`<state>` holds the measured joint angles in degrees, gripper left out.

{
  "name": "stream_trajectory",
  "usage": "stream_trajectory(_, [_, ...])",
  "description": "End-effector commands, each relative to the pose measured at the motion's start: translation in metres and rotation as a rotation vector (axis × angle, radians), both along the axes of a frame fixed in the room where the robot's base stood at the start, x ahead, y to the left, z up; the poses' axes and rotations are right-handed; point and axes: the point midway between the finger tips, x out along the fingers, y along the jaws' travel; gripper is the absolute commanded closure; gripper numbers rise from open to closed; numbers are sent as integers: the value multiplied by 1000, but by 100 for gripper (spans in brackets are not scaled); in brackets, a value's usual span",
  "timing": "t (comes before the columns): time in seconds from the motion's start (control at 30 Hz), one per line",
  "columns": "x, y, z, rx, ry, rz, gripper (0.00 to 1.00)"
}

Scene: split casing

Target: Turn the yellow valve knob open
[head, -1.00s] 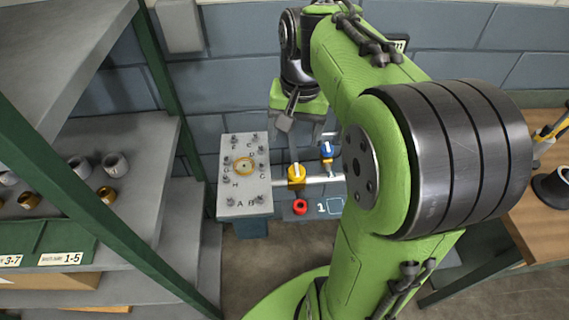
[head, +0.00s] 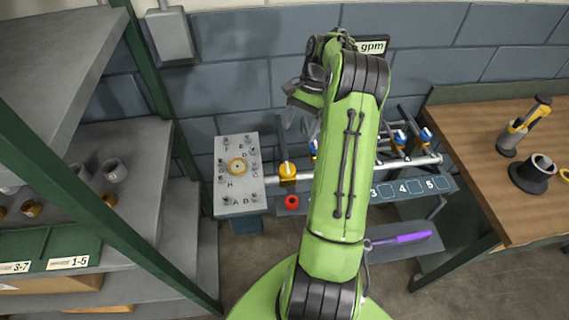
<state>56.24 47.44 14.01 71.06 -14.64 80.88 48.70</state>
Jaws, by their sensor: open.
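The yellow valve knob (head: 287,170) sits on a horizontal pipe, just right of the grey casing block (head: 240,206). It has a pale mark on top. My gripper (head: 297,122) is open and empty, above and behind the knob and slightly to its right, apart from it. My green arm hides the pipe's middle part.
A purple-handled tool (head: 402,238) lies low at right. Shelves (head: 120,150) stand left, a wooden bench (head: 480,200) right.

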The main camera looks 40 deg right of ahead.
Motion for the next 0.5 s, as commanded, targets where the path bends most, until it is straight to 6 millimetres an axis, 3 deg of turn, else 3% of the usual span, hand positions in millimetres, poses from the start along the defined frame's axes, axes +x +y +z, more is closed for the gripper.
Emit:
stream_trajectory(0.03, [-1, 6, -15, 3, 5, 2, 24])
stream_trajectory(0.3, [-6, 32, -79, 3, 4, 5, 24])
stream_trajectory(0.5, [-8, 46, -113, 1, 2, 4, 24])
